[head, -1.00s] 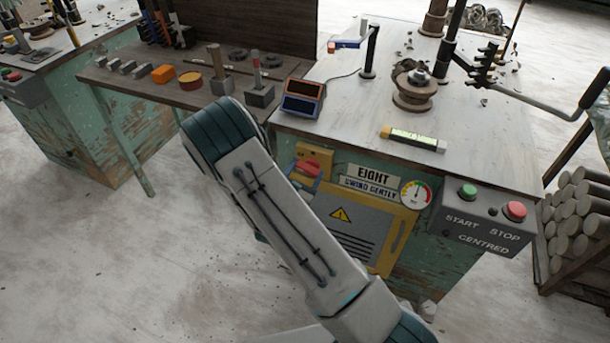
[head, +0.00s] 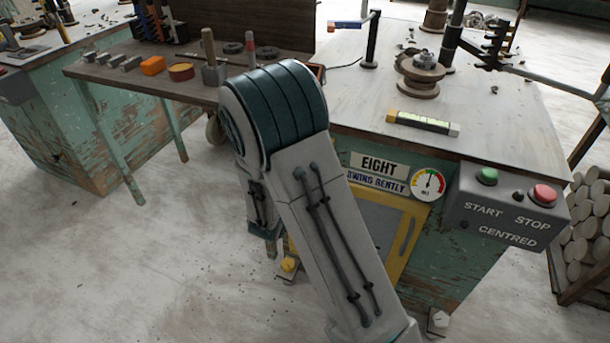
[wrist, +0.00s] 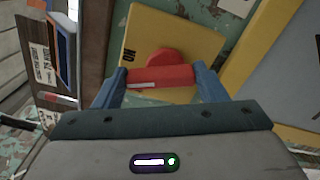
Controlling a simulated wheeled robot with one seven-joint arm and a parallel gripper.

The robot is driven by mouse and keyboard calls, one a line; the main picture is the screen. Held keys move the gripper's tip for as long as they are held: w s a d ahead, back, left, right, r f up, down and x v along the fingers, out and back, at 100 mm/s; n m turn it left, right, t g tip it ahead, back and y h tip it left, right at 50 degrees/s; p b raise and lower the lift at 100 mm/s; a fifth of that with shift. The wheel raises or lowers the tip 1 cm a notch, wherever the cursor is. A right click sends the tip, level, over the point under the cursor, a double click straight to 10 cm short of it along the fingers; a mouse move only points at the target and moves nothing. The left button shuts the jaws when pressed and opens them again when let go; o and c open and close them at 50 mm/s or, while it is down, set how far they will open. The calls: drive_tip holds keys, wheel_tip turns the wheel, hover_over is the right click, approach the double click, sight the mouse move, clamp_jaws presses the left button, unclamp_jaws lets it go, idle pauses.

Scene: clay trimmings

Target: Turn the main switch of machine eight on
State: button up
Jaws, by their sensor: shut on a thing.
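The main switch (wrist: 160,77) shows in the wrist view as a red handle with a white stripe and a round red hub, on a yellow plate (wrist: 185,25). The letters ON are on the plate near the handle's left end. My gripper (wrist: 158,84) has its two blue fingers on either end of the red handle, shut on it. The handle lies across the wrist picture. In the head view my arm hides the switch and my gripper. Machine eight (head: 465,262) carries the sign EIGHT (head: 378,165).
A grey box (head: 510,212) with a green START and a red STOP button is at the machine's right. A gauge (head: 428,184) sits beside the sign. A side table (head: 125,72) with tools stands left. Stacked rolls (head: 583,225) are at far right.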

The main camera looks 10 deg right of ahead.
drive_tip(key=m+b, duration=0.4)
drive_tip(key=b, duration=0.3)
drive_tip(key=shift+s+f, duration=0.1)
drive_tip(key=shift+f, duration=0.1)
drive_tip(key=shift+r+m+b, duration=0.15)
drive_tip(key=shift+m+b, duration=0.2)
drive_tip(key=shift+m, duration=0.05)
drive_tip(key=o, duration=1)
drive_tip(key=p+v, duration=0.2)
drive_tip(key=v, duration=1.1)
drive_tip(key=shift+s+a, duration=0.25)
drive_tip(key=shift+s, duration=0.1)
